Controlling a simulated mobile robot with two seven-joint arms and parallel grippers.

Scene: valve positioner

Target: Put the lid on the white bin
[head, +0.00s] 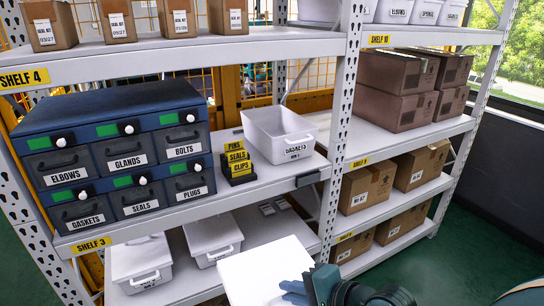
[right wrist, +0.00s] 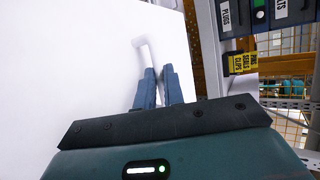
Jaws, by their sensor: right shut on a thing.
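The open white bin (head: 283,142) stands upright on the middle shelf, with a handle and a small label on its front and no lid on it. The white lid (head: 258,266) is a flat panel at the bottom of the head view, in front of and below that shelf. My right gripper (head: 292,292) is shut on the lid, and the lid fills much of the right wrist view (right wrist: 70,70). There its fingers (right wrist: 158,90) close at the lid's raised handle (right wrist: 145,50). The exact grip is partly hidden. My left gripper is not in view.
A blue drawer cabinet (head: 110,150) stands left of the bin, with yellow-labelled blocks (head: 238,162) between them. A shelf post (head: 340,110) rises right of the bin. More white bins (head: 140,262) stand on the shelf below. Cardboard boxes (head: 395,88) fill the right shelves.

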